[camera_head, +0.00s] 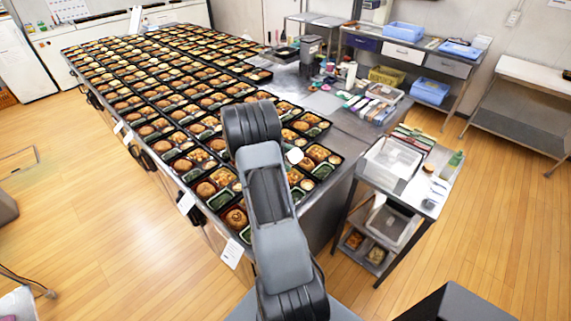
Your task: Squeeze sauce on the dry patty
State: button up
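Many black bento trays (222,213) stand in rows on a long steel table, each with a round brown patty (206,189), green vegetables and other food. The patties are too small to tell which one is dry. My arm (268,210) reaches up from the bottom centre over the near right part of the rows and hides some trays. My gripper is hidden behind the arm, so its fingers do not show. A small white rounded thing (295,155) shows just right of the arm, above the trays; I cannot tell if it is a sauce bottle or whether it is held.
A cart (427,203) with clear bins stands right of the table. Bottles and small containers (351,75) crowd the table's far right end. A shelf with blue bins (431,90) stands behind. The wooden floor is open on both sides.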

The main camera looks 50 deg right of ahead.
jog(key=shift+r, duration=0.45)
